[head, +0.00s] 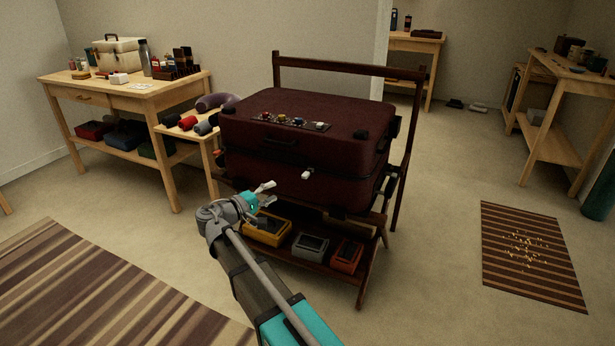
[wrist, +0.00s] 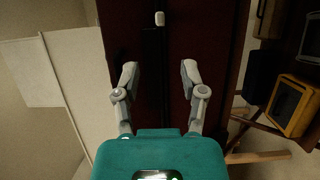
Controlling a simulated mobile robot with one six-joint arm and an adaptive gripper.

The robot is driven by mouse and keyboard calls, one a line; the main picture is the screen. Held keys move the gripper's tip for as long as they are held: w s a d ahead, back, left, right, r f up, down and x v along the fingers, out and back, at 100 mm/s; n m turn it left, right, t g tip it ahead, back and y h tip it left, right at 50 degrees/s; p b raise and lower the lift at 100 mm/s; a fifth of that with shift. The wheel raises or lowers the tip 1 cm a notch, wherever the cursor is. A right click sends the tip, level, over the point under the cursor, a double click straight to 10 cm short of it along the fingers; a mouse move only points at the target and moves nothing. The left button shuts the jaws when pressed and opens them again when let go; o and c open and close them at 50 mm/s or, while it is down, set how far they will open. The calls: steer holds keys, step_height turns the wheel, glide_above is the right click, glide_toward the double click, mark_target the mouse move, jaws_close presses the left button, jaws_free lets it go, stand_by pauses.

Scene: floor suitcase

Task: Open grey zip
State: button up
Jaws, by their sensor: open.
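The dark red suitcase (head: 265,170) lies closed on a dark wooden rack. A small light grey zip pull (head: 307,174) sits on its front side, right of the middle. In the wrist view, a pale pull (wrist: 159,18) shows at the top, at the end of a dark seam line. My gripper (head: 268,193) is in front of the suitcase, left of the pull and a little lower. Its two fingers are apart with nothing between them; in the wrist view the gripper (wrist: 159,68) faces the suitcase and the pull is beyond the fingertips.
The rack (head: 372,262) has a lower shelf with yellow, grey and orange boxes. Several small coloured pieces (head: 291,120) are on the suitcase top. A small side table (head: 172,128) stands close on the left.

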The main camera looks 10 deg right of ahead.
mark_target(302, 177)
steer(key=x, duration=1.3)
steer(key=shift+w+d, duration=0.2)
steer(key=shift+d, duration=0.05)
steer(key=shift+c, duration=0.2)
jaws_close()
